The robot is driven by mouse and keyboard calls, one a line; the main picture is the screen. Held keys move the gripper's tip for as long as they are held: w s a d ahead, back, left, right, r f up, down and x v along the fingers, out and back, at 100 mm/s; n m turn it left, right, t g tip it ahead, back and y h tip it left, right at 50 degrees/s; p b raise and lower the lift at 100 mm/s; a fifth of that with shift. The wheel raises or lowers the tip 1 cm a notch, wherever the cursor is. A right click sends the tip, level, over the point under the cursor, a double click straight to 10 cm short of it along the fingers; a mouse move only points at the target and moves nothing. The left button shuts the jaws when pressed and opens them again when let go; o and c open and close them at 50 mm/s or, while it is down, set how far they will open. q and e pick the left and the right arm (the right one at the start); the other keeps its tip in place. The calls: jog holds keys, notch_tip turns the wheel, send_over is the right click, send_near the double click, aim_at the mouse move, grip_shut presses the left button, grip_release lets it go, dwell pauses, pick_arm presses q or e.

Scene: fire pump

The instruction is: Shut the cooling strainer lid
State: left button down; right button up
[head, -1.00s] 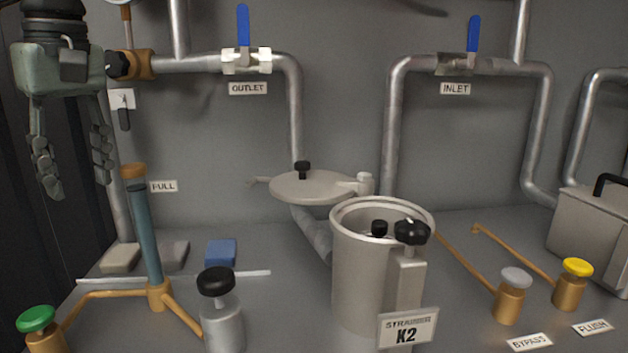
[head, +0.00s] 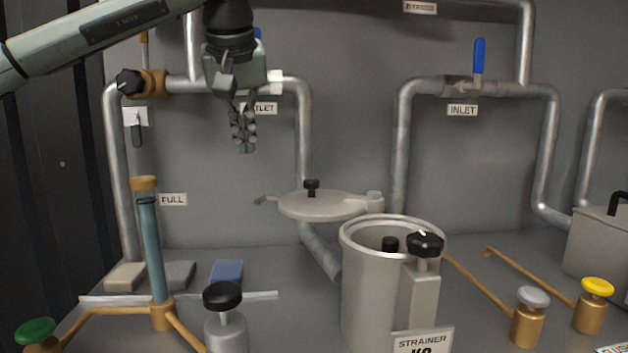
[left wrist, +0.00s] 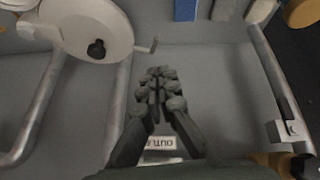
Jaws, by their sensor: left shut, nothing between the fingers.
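The strainer lid (head: 328,206) is a round pale disc with a black knob, swung out to the back left of the strainer body. Its hinge boss (head: 375,201) is at its right, and a small tab sticks out at its left. The strainer body (head: 372,300) is an open pale cylinder with a black knob on its front post. My left gripper (head: 243,146) is shut and empty, pointing down, above and to the left of the lid. In the left wrist view the lid (left wrist: 82,28) shows at the upper left, apart from my fingers (left wrist: 160,80). My right gripper is not in view.
A blue sight tube (head: 152,250) stands at the left. A black-capped post (head: 223,315) stands left of the strainer. Pipes with blue-handled valves (head: 478,75) run along the back wall. A grey box (head: 598,245) is at the right.

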pick_arm(q)
jog(key=w+d+m, duration=0.1)
jog(key=d, duration=0.2)
jog(key=w+d+m+t+h, duration=0.1)
jog(key=w+d+m, duration=0.1)
jog(key=d, duration=0.2)
jog(key=w+d+r+m+t+b, duration=0.1)
jog(key=w+d, duration=0.1)
jog(key=d, duration=0.2)
jog(key=shift+w+m, duration=0.15)
jog(key=shift+m, duration=0.15)
send_over(330, 195)
jog(key=w+a, duration=0.3)
notch_tip(330, 195, down, 7)
jog(key=shift+f+p, duration=0.2)
jog(key=shift+p, duration=0.1)
jog(key=s, duration=0.3)
jog(key=shift+a+f, duration=0.1)
jog(key=shift+a, duration=0.1)
jog(key=shift+s+f, duration=0.1)
jog(key=shift+s, duration=0.35)
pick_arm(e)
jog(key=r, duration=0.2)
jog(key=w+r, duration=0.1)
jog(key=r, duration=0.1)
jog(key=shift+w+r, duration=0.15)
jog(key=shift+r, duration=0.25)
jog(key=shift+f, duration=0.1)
